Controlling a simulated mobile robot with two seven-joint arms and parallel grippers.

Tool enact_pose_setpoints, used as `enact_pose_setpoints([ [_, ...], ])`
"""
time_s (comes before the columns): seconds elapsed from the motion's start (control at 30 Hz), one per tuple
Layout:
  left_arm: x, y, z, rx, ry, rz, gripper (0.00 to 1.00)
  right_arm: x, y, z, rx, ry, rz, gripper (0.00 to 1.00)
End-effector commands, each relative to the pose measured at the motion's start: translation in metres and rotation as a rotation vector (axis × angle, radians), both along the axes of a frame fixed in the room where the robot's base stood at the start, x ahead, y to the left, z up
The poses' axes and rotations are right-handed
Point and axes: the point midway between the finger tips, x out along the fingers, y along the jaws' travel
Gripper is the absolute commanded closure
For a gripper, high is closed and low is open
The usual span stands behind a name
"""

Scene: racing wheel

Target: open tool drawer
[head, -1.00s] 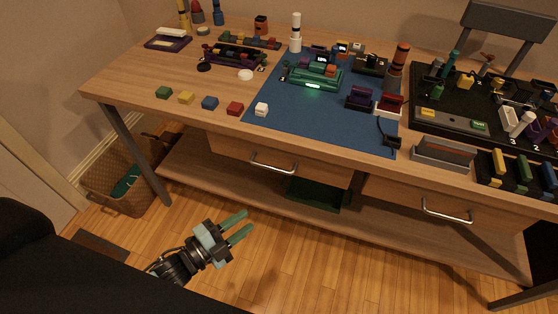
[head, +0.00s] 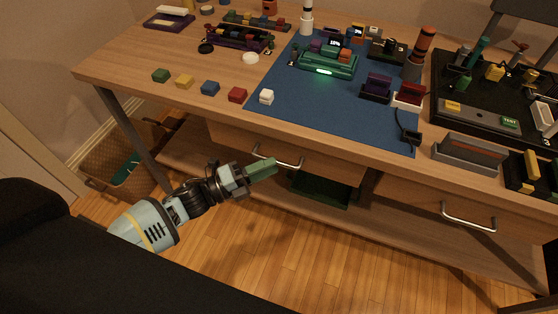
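Two wooden drawers sit under the tabletop, and both look shut. The left drawer (head: 330,168) has a silver bar handle (head: 292,164). The right drawer (head: 400,197) has a similar handle (head: 468,220). I see no label telling which is the tool drawer. My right gripper is not in view.
The wooden workbench (head: 130,88) carries a blue mat (head: 300,110), small coloured blocks and several model parts. A lower shelf (head: 385,232) holds a dark green tray (head: 325,190). A wicker basket (head: 125,182) stands at the left. The floor in front is clear.

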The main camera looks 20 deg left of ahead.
Motion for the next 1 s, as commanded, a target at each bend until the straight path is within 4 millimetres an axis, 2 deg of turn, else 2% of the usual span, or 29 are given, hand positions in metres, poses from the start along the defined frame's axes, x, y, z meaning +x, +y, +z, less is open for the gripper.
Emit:
enact_pose_setpoints([
  [0.23,0.02,-0.022,0.004,-0.001,-0.001,0.001,0.68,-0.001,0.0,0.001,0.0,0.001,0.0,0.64],
  [0.6,0.024,-0.026,0.005,0.0,0.0,0.0,0.68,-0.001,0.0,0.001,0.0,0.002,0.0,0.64],
  [0.67,0.024,-0.026,0.005,0.0,0.0,0.0,0.73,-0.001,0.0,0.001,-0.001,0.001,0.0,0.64],
  [0.87,0.024,-0.026,0.005,0.0,0.0,0.0,0.99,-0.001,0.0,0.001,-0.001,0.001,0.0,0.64],
  [1.0,0.024,-0.026,0.005,0.0,0.0,0.0,1.0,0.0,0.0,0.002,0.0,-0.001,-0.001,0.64],
])
